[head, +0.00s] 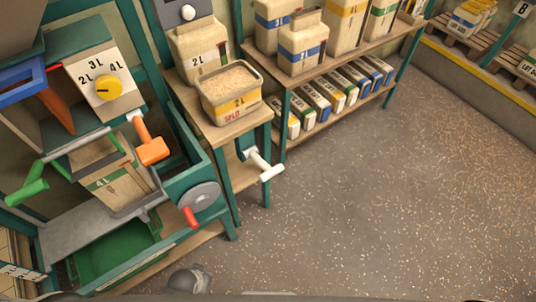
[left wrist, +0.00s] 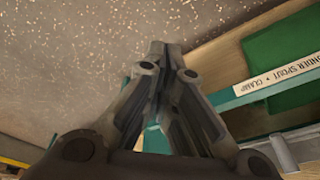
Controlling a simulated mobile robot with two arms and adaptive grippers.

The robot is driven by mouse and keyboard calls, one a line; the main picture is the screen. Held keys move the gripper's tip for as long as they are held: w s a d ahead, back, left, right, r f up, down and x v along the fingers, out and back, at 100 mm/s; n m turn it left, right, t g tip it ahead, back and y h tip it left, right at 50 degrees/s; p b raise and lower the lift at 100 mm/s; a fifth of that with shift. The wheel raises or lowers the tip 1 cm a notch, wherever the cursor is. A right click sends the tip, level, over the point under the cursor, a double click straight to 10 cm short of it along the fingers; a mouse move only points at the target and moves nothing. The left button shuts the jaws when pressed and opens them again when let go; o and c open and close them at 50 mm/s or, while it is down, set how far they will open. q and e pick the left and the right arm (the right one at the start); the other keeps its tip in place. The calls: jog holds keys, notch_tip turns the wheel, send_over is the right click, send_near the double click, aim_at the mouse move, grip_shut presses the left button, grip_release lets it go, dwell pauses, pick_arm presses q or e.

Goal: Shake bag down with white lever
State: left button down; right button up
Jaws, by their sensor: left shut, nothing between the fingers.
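The white lever (head: 264,165) sticks out from the side of a small wooden stand (head: 226,128) with green legs. An open-topped bag of grain marked 2L (head: 238,102) stands on top of the stand. A bag marked 4L (head: 115,185) sits tilted in the green-framed machine at the left. My left gripper (head: 188,280) is at the bottom edge of the head view, well below and left of the white lever and apart from it. In the left wrist view its fingers (left wrist: 158,48) are together with nothing between them. My right gripper is not in view.
The machine carries a green handle (head: 30,192), an orange handle (head: 152,150), a red-handled wheel (head: 198,198) and a yellow dial (head: 108,88). A green bin (head: 115,252) lies below. Shelves (head: 345,62) hold bags and boxes. The floor (head: 390,200) at right is clear.

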aim_at(279, 165)
pick_arm(q)
jog(key=w+d+r+t+h, duration=0.1)
jog(key=w+r, duration=0.2)
jog(key=r, duration=0.5)
jog(key=w+d+r+m+p, duration=0.1)
jog(key=w+r, duration=0.2)
jog(key=r, duration=0.4)
jog(key=w+d+r+t+h, duration=0.1)
jog(key=w+d+r, duration=0.15)
jog(key=r, duration=0.55)
jog(key=w+d+r+m+h, duration=0.3)
jog(key=w+r, duration=0.3)
jog(key=w, duration=0.3)
jog(key=w+d+r+m+h, duration=0.3)
jog(key=w+d+r, duration=0.2)
jog(key=w, duration=0.4)
jog(key=shift+w+r+m, duration=0.3)
jog(key=shift+w+r, duration=0.1)
jog(key=shift+r, duration=0.3)
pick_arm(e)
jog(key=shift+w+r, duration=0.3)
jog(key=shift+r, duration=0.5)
